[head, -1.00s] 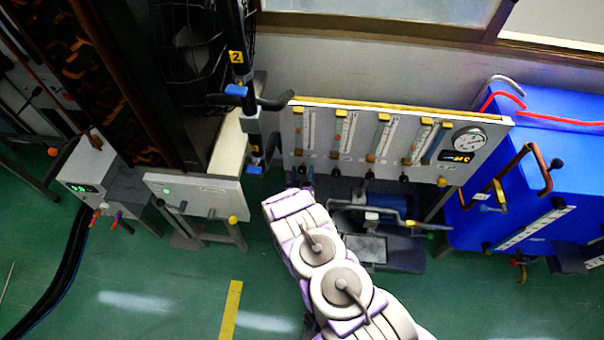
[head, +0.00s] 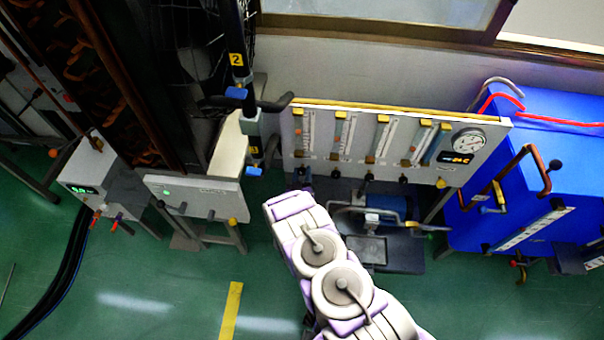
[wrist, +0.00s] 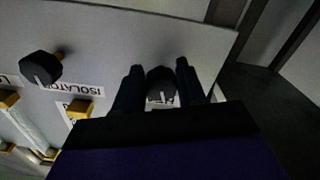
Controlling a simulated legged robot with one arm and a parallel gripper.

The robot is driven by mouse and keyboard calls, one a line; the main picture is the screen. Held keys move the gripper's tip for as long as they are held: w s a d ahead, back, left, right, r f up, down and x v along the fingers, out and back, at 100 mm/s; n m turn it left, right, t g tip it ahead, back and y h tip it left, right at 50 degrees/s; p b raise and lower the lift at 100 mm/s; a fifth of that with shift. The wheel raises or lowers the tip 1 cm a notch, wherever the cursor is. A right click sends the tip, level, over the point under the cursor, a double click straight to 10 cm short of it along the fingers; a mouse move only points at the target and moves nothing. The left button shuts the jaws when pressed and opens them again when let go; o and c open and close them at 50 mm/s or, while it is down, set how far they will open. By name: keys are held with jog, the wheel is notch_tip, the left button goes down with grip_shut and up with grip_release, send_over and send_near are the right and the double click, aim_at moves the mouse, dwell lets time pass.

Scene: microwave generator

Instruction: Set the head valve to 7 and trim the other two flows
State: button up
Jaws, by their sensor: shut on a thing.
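A pale flow panel (head: 348,172) carries several upright tubes with scales, with black knobs along its lower edge. In the wrist view my gripper (wrist: 160,68) is shut on a black knob (wrist: 160,88), one finger on each side, near the panel's edge. In the head view this appears to be the leftmost knob (head: 299,172); my arm hides most of the fingers. The label beside the held knob is mostly covered. Another black knob (wrist: 40,68) stands left of it in the wrist view, beside an upside-down "ISOLATO…" label.
A round gauge (head: 468,141) and a small lit display (head: 460,158), too small to read surely, are at the panel's right. A blue cabinet (head: 580,190) with pipes stands right. A grey box (head: 195,196) with a handle is left. A dark bench (head: 405,250) sits below.

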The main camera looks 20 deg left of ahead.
jog(key=n+p, duration=0.1)
jog(key=n, duration=0.2)
dwell(0.4)
jog(key=o, duration=1)
jog(key=shift+a, duration=0.1)
jog(key=p+v, duration=0.4)
jog(key=v, duration=1.3)
jog(key=shift+s, duration=0.15)
